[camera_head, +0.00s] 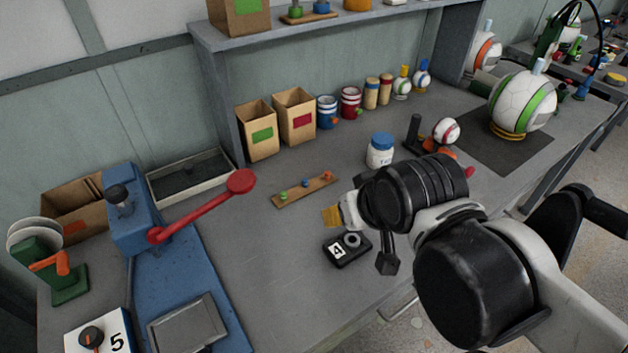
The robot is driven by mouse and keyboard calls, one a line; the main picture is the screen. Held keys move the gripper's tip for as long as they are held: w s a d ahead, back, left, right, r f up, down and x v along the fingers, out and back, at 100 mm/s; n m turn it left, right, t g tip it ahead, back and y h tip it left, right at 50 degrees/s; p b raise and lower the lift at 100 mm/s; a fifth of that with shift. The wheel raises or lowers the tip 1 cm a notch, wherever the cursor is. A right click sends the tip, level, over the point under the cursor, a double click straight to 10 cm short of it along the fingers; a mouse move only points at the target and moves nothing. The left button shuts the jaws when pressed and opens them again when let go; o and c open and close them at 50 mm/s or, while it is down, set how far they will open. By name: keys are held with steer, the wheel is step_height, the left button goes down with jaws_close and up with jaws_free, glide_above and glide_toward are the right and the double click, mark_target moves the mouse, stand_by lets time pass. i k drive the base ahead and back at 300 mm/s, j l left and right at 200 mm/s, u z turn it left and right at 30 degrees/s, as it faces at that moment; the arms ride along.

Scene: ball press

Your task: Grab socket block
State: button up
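A small black block (347,249) lies on the bench in the middle, with a white label marked 4 and a grey ring-like round part on top. It looks like the socket block, but I cannot be sure. My gripper (337,214) is above and behind it in the picture, pointing left, apart from the block as far as I can see. A yellow-orange piece shows at its tip; I cannot tell whether it is a fingertip or something held. My black wrist hides most of the fingers.
A blue press (140,215) with a red lever (205,205) stands at left. A wooden strip with coloured pegs (304,190) lies behind the block. A white jar with a blue lid (380,150) stands near my wrist. Bare bench lies left of the block.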

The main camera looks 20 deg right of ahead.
mark_target(341, 253)
steer(key=k+z, duration=0.2)
steer(key=k, duration=0.2)
steer(key=k+l+z, duration=0.2)
steer(key=k, duration=0.25)
steer(key=k+l+z, duration=0.25)
steer(key=k, duration=0.15)
steer(key=j, duration=0.1)
